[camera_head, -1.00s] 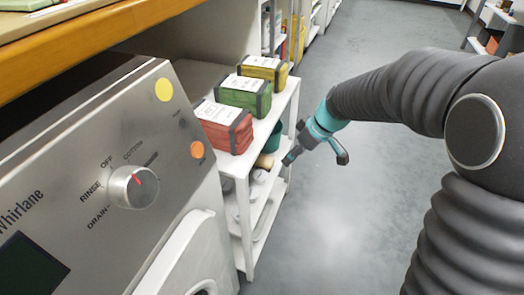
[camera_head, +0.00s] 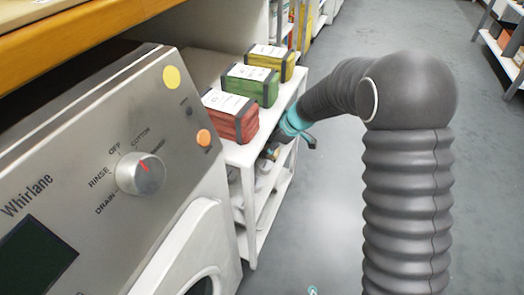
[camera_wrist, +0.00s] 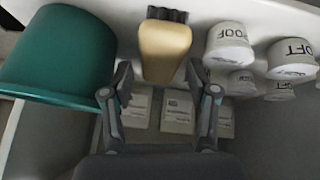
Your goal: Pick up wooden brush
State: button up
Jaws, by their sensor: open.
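The wooden brush (camera_wrist: 164,50) has a pale tan wooden body and dark bristles at its far end. In the wrist view it lies at the top centre, on a white shelf. My gripper (camera_wrist: 162,78) is open, its two fingers to the left and right of the brush's near end. I cannot tell whether either finger touches it. In the head view my gripper is mostly hidden at the side of the white shelf unit (camera_head: 256,215), below its top. The brush cannot be made out clearly there.
In the wrist view a green container (camera_wrist: 62,52) stands close left of the brush. White lettered tubs (camera_wrist: 229,45) stand to the right. Small labelled boxes (camera_wrist: 178,112) lie below. Red (camera_head: 232,124), green and yellow bundles sit on the unit's top. The floor (camera_head: 325,215) is clear.

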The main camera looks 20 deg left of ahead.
aim_at(264, 148)
jog(key=x, duration=0.3)
jog(key=shift+a+f, duration=0.15)
jog(key=c, duration=0.9)
jog(key=shift+c, duration=0.2)
jog(key=shift+r, duration=0.3)
jog(key=w+d+b, duration=0.1)
jog(key=w+d, duration=0.1)
jog(key=d, duration=1.6)
